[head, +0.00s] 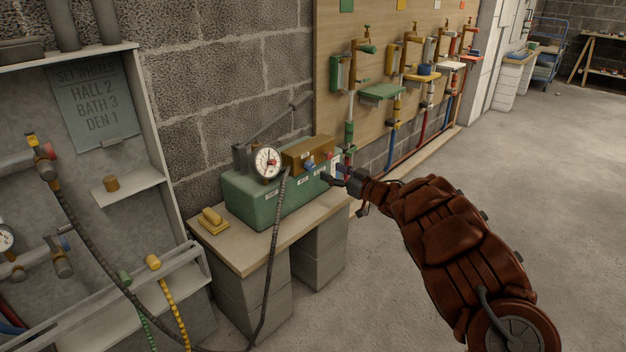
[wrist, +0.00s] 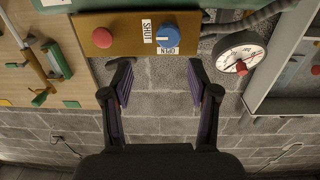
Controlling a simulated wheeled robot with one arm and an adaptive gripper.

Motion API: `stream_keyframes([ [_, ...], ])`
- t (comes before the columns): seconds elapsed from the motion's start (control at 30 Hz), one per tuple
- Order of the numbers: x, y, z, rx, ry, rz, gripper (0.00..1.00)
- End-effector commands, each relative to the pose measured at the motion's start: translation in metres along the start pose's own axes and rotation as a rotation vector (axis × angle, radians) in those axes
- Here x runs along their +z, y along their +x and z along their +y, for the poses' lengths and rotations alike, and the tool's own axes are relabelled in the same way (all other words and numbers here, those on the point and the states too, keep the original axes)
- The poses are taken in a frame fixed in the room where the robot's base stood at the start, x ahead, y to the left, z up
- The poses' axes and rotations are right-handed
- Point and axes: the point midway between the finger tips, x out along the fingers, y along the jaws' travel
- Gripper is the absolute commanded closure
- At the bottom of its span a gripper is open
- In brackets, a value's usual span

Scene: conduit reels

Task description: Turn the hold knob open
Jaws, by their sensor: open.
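The blue hold knob (wrist: 168,36) sits on a brass-brown panel in the wrist view, between a SHUT label (wrist: 147,30) on its left and an OPEN label (wrist: 168,50) below it. Its pointer is too small to read surely. My gripper (wrist: 161,75) is open and empty. Its two dark fingers stand apart below the knob in the picture, with no visible contact. In the head view the knob (head: 310,163) shows small on the panel (head: 308,153) of the green pump box (head: 255,200), and my gripper (head: 337,178) is just right of it.
A red button (wrist: 102,37) is beside the knob. A pressure gauge (head: 266,162) with a hose (head: 274,240) stands at the box's left. A yellow block (head: 212,219) lies on the bench (head: 245,257). Several valve stations line the board behind. The floor at right is clear.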

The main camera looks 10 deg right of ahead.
Motion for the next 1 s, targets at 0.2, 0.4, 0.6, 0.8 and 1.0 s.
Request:
stream_keyframes([
  [0.2, 0.007, 0.007, -0.009, -0.041, 0.018, 0.021, 0.4],
  [0.4, 0.008, 0.025, -0.01, -0.04, 0.02, 0.021, 0.4],
  [0.6, 0.008, 0.044, -0.011, -0.041, 0.018, 0.02, 0.4],
  [0.8, 0.007, 0.062, -0.012, -0.04, 0.019, 0.02, 0.4],
  [1.0, 0.007, 0.074, -0.012, -0.039, 0.018, 0.018, 0.4],
])
